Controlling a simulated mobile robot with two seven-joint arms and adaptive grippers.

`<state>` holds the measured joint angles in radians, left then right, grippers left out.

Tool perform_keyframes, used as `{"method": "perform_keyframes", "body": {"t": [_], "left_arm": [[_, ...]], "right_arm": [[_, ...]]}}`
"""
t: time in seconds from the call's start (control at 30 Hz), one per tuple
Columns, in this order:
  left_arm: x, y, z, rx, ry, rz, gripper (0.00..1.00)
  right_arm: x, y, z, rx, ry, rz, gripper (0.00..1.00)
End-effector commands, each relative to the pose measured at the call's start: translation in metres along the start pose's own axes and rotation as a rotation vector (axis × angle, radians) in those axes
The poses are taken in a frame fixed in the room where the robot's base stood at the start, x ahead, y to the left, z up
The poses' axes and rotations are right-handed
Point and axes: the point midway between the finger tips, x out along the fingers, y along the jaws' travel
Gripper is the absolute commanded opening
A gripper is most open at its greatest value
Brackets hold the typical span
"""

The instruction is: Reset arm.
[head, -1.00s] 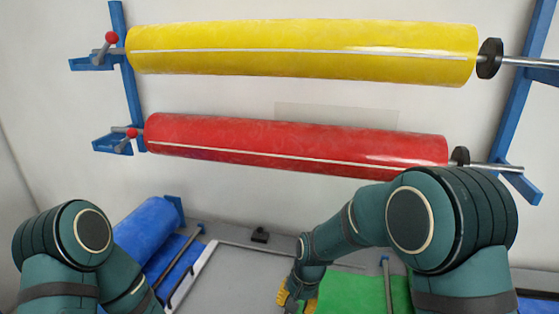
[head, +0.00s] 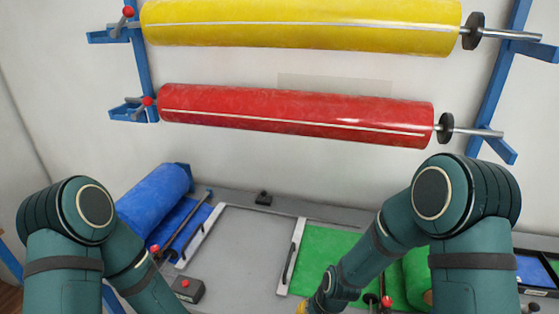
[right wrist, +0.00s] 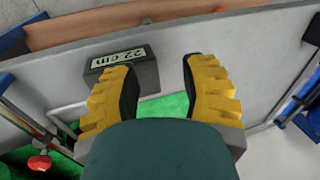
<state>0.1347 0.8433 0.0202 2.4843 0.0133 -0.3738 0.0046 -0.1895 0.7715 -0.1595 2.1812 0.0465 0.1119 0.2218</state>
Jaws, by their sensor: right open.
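My right arm reaches down at the lower right of the head view, its elbow bent. My right gripper (head: 306,305) shows only in part at the bottom edge there, by the green sheet (head: 330,252). In the right wrist view, my right gripper (right wrist: 160,72) has its two yellow fingers spread wide, with nothing between them.
A yellow roll (head: 300,22) and a red roll (head: 295,117) hang on the wall rack. A blue roll (head: 152,195) lies at the left of the grey worktop (head: 245,245). A small box with a red button (head: 182,288) sits near my left arm. The worktop's middle is clear.

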Motion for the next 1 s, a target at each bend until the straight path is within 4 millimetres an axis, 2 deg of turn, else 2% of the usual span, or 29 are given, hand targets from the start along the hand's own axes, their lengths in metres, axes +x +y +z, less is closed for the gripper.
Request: {"method": "perform_keyframes", "body": {"t": [0.03, 0.2, 0.47, 0.6, 0.77, 1.0], "left_arm": [[0.000, 0.000, 0.000, 0.000, 0.000, 0.000, 0.00], [0.000, 0.000, 0.000, 0.000, 0.000, 0.000, 0.00], [0.000, 0.000, 0.000, 0.000, 0.000, 0.000, 0.00], [0.021, -0.008, 0.006, 0.002, -0.009, -0.001, 0.00], [0.034, -0.012, 0.010, 0.004, -0.016, -0.002, 0.00], [0.036, -0.013, 0.012, 0.006, -0.019, -0.002, 0.00]], "right_arm": [[0.008, 0.011, 0.013, 0.001, -0.002, -0.009, 0.43], [0.024, 0.032, 0.048, -0.019, 0.026, -0.050, 0.43], [0.031, 0.050, 0.093, -0.033, 0.075, -0.102, 0.43], [0.052, 0.053, 0.093, -0.043, 0.074, -0.100, 0.43], [0.066, 0.057, 0.096, -0.045, 0.066, -0.099, 0.43], [0.069, 0.057, 0.097, -0.046, 0.063, -0.098, 0.43]]}}
